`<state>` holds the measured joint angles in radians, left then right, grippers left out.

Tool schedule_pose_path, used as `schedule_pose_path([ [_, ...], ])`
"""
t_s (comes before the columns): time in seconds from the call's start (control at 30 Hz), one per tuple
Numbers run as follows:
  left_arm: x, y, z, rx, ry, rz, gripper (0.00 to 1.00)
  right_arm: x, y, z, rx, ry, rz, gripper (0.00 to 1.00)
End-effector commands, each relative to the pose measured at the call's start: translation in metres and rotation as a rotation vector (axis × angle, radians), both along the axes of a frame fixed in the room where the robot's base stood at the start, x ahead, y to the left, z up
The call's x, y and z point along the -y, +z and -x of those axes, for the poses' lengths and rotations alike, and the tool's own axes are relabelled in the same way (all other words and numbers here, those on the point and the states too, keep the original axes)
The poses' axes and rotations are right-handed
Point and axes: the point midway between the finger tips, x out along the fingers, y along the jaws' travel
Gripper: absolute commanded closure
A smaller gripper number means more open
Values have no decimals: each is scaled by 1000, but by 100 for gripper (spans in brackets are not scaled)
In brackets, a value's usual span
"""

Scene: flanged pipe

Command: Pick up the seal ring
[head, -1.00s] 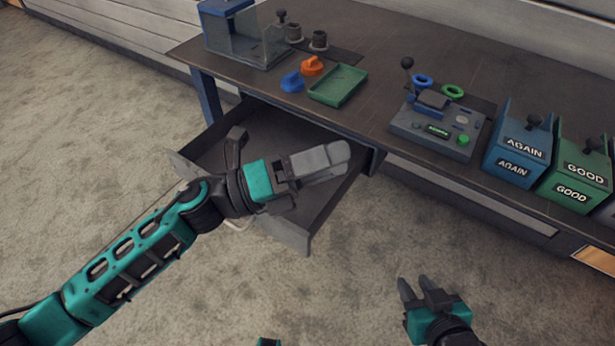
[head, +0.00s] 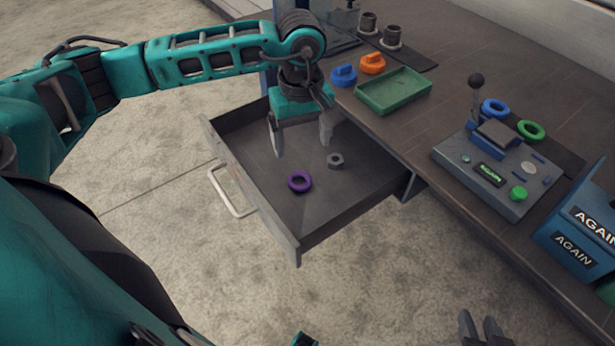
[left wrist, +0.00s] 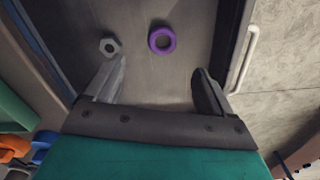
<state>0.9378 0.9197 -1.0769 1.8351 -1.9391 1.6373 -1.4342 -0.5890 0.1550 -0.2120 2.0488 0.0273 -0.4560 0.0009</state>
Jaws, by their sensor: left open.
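A purple ring (head: 299,181), which looks like the seal ring, lies flat on the floor of the open drawer (head: 270,215). My left gripper (head: 301,148) is open and empty, pointing down above the drawer, apart from the ring. My right gripper (head: 483,328) shows only in part at the bottom edge.
The drawer's walls and handle (head: 232,194) surround the left gripper's area. On the table are a green tray (head: 393,92), blue and orange knobs, a control device (head: 490,170), blue and green rings (head: 530,130), and a blue AGAIN bin (head: 575,240).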

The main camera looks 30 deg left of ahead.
Motion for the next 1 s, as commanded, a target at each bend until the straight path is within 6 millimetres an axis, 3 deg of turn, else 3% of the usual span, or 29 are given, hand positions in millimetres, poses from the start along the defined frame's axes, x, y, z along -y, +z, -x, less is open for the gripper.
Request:
schedule_pose_path([
  [0.1, 1, -27, 1, -6, 0, 3, 16, -1, -4, 2, -5, 0, -4, 64],
  [0.23, 1, -48, 1, -5, 0, 4, 16, -2, -4, 2, -8, -2, -9, 64],
  [0.53, 0, -68, 2, -4, 1, 5, 16, -3, -4, 2, -9, -3, -13, 64],
  [0.8, -3, -106, 4, -3, 1, 7, 16, -4, -10, 2, -11, -2, -13, 64],
  [1.0, -3, -110, 4, -1, 0, 7, 16, -4, -9, 2, -10, -2, -13, 64],
])
